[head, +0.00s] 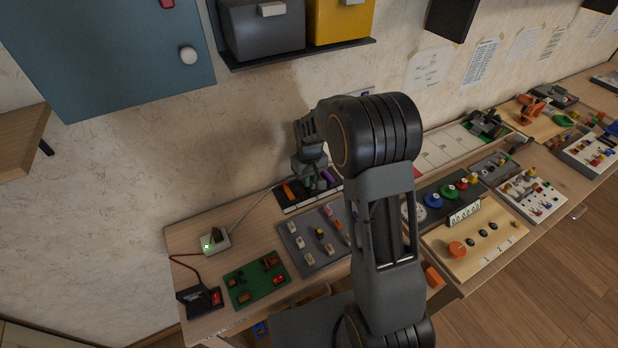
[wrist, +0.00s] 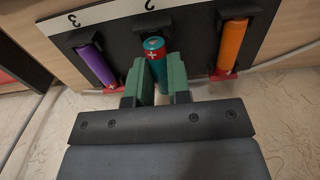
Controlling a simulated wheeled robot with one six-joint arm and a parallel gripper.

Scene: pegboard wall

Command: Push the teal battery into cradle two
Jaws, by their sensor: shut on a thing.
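The teal battery (wrist: 155,60), with a white plus mark, stands between my gripper's green fingers (wrist: 159,78) in the wrist view. My gripper is shut on it. It is at the middle place of the black cradle board (wrist: 193,45), in line with the label 2. How deep it sits is hidden by the fingers. A purple battery (wrist: 95,65) lies in the cradle by the label 3. An orange battery (wrist: 231,45) lies in the cradle on the other side. In the head view my gripper (head: 316,184) is low over the board (head: 290,208).
A grey board of small parts (head: 308,258) lies just in front of the cradle board. A green circuit board (head: 257,282) and a white box with a cable (head: 213,241) are to the left. The wall is close behind.

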